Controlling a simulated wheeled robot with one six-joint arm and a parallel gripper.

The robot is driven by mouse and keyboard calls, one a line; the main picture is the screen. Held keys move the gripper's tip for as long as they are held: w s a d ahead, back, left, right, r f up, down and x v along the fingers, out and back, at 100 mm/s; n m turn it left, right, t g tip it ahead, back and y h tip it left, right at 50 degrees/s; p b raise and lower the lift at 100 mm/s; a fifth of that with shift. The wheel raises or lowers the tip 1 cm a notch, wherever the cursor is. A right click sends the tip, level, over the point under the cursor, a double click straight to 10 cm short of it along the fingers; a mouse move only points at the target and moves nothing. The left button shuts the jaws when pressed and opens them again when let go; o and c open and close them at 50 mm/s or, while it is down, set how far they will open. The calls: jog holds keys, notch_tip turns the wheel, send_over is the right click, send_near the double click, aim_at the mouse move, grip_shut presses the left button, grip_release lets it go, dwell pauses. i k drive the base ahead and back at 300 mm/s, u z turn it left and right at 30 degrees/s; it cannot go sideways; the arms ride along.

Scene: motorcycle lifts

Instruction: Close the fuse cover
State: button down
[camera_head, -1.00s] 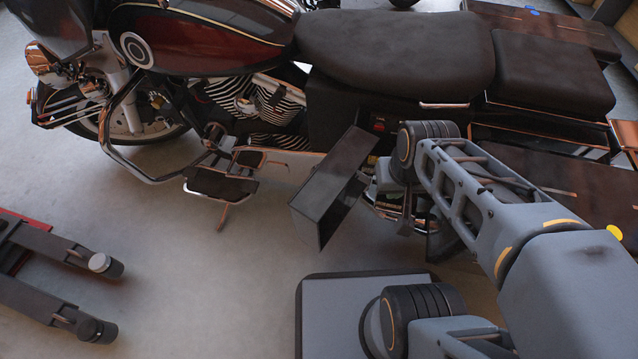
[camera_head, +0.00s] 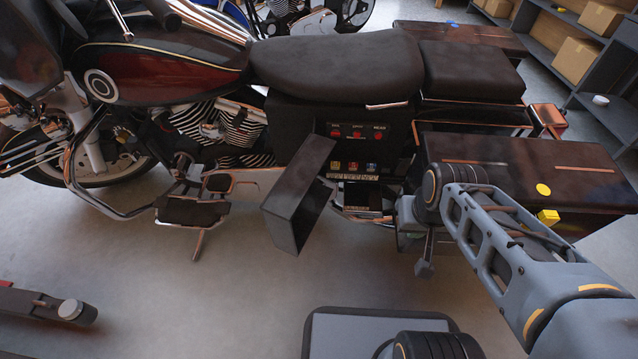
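The fuse cover (camera_head: 298,196) is a dark, shallow box-like lid. It stands swung open and tilted, out from the motorcycle's side below the seat. Behind it and to its right, the black fuse panel (camera_head: 395,150) is exposed, with red buttons above and small coloured fuses below. My gripper (camera_head: 424,266) is to the right of the cover and lower than the fuse panel, apart from the cover. It is small and partly hidden by my own wrist, so I cannot tell how its fingers stand.
The motorcycle's dark seat (camera_head: 340,65) is above the panel. A brown saddlebag (camera_head: 510,165) with a yellow dot lies right, behind my arm. A footboard (camera_head: 190,208) juts out left of the cover. Shelves with cardboard boxes (camera_head: 560,45) stand at back right. Floor in front of the cover is clear.

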aim_at(292, 207)
jog(key=z, duration=2.35)
jog(key=k, duration=1.6)
jog(key=u, duration=1.9)
jog(key=i, duration=0.5)
jog(key=u, duration=0.4)
jog(key=k, duration=0.25)
jog(key=u, duration=1.2)
jog(key=i, duration=0.45)
jog(key=u, duration=0.05)
